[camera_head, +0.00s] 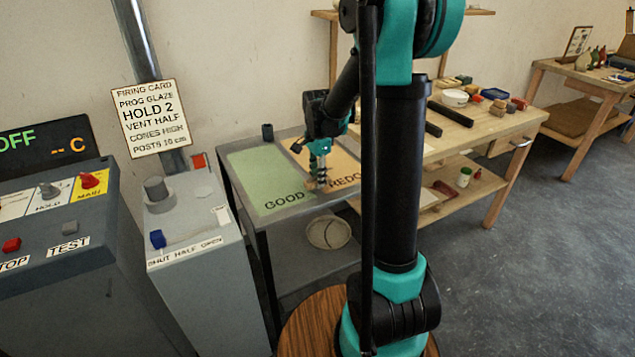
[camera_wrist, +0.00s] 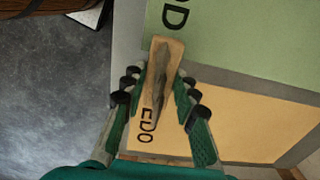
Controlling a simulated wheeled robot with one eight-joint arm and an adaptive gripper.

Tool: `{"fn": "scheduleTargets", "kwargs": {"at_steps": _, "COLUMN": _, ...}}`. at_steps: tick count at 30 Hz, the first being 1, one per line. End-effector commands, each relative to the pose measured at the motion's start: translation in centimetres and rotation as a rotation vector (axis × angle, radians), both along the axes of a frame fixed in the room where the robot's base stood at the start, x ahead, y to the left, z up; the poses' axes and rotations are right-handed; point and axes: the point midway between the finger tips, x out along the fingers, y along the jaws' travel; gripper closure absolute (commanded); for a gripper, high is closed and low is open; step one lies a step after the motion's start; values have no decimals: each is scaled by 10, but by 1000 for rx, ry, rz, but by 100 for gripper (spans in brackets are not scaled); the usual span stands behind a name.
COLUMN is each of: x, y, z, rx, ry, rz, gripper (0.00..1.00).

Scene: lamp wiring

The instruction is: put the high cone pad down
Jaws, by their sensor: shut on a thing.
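My gripper (camera_head: 319,163) points down over the grey table, close to its front edge. In the wrist view my gripper (camera_wrist: 160,93) is shut on the sides of a cone pad (camera_wrist: 163,65), a small tan strip with a grey-brown cone shape along it. The pad (camera_head: 317,184) shows small in the head view, near the border of the green GOOD area (camera_head: 262,178) and the orange REDO area (camera_head: 345,160). In the wrist view it overlaps the green area (camera_wrist: 250,40) and the orange area (camera_wrist: 250,120). I cannot tell whether it touches the surface.
A round pale dish (camera_head: 329,232) lies on the shelf below. A grey kiln unit (camera_head: 200,240) stands to the left. A wooden workbench (camera_head: 475,125) with several items stands to the right. My arm hides part of the table.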

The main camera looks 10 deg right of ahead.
Motion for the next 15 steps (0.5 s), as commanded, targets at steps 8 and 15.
{"fn": "scheduleTargets", "kwargs": {"at_steps": 8, "x": 0, "y": 0, "z": -21, "rx": 0, "ry": 0, "rz": 0, "gripper": 100}}
{"fn": "scheduleTargets", "kwargs": {"at_steps": 15, "x": 0, "y": 0, "z": -22, "rx": 0, "ry": 0, "rz": 0, "gripper": 100}}
